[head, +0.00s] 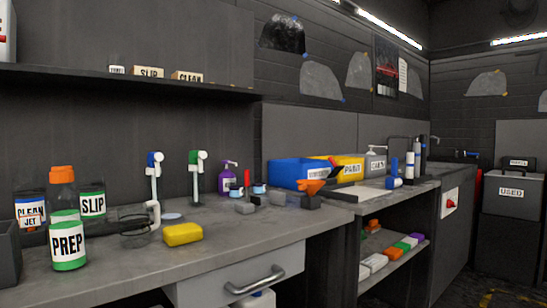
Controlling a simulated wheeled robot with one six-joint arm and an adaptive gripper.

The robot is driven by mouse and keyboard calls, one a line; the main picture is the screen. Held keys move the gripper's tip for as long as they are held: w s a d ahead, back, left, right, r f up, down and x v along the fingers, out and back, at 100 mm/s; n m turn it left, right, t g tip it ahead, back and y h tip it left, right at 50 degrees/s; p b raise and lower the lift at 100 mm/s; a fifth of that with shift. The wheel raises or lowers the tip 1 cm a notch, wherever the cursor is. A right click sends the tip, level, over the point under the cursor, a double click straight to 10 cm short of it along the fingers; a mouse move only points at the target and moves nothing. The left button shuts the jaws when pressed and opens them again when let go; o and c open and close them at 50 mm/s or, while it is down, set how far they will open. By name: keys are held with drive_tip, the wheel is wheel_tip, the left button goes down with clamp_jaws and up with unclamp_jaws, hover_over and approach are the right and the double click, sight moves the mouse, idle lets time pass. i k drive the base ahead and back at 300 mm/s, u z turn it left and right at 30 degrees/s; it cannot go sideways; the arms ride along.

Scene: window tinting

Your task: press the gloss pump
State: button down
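My gripper is not in view.
The front edge is fairly clear.

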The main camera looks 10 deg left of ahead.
sight(227, 162)
drive_tip(key=z, duration=0.4)
drive_tip(key=i, duration=0.6)
drive_tip(key=u, duration=1.3)
